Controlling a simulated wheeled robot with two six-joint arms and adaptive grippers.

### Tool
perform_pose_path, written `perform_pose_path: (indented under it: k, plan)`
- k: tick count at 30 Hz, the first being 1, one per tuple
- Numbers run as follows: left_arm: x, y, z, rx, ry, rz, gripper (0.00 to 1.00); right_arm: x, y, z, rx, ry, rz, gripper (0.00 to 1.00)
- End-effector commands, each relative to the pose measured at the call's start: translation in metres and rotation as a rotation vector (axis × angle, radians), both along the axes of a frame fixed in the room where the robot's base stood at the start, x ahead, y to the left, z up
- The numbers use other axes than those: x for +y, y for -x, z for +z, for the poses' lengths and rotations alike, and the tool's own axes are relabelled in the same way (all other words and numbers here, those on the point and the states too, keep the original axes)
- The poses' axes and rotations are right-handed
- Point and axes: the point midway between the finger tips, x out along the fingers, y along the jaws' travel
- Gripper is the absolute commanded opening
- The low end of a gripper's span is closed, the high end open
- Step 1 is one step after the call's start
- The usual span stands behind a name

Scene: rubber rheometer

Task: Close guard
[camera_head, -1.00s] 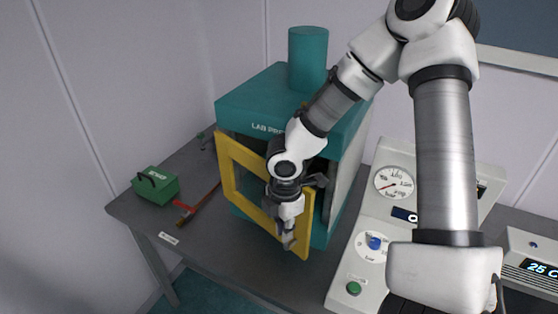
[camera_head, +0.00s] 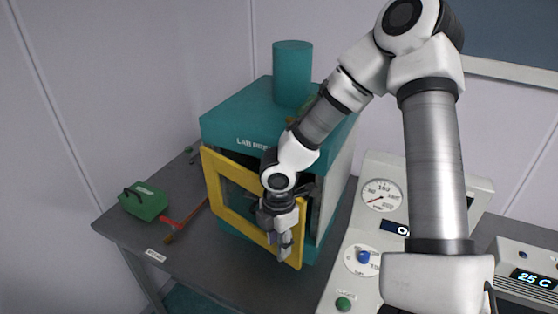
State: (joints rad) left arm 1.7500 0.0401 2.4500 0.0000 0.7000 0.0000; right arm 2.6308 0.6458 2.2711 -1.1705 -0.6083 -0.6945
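The guard is a yellow frame (camera_head: 227,213) on the front of the teal lab press (camera_head: 236,116). It stands slightly ajar, its right edge a little off the press body, with a dark gap behind. My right gripper (camera_head: 280,246) is in front of the guard's right part, close to its right edge, pointing down. It overlaps the frame in this view; whether it touches is unclear. Its fingers are small and partly hidden, so their opening cannot be read. My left gripper is out of view.
A green box (camera_head: 144,203) with a black handle and a red-and-brown tool (camera_head: 184,222) lie left of the press on the grey bench (camera_head: 190,262). A control panel (camera_head: 343,278) with gauge, knob and green button stands at right, beside a display unit (camera_head: 530,262).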

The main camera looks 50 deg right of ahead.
Motion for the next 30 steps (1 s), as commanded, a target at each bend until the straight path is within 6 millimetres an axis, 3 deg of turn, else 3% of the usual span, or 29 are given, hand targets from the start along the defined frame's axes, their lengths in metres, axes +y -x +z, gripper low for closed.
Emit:
perform_pose_path:
  k: [5,18,22,29,30]
  plan:
    - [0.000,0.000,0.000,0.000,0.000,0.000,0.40,0.000,-0.002,0.010,-0.006,0.001,-0.002,0.37]
    - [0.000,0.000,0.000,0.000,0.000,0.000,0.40,-0.002,-0.001,0.108,-0.004,0.002,-0.002,0.37]
    - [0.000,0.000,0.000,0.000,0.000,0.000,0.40,-0.001,0.000,0.119,-0.001,-0.001,-0.001,0.37]
    - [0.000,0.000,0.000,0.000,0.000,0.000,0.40,-0.001,0.000,0.120,0.001,-0.001,-0.001,0.37]
    - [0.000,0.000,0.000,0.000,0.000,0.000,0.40,-0.001,0.000,0.120,0.001,-0.001,0.001,0.23]
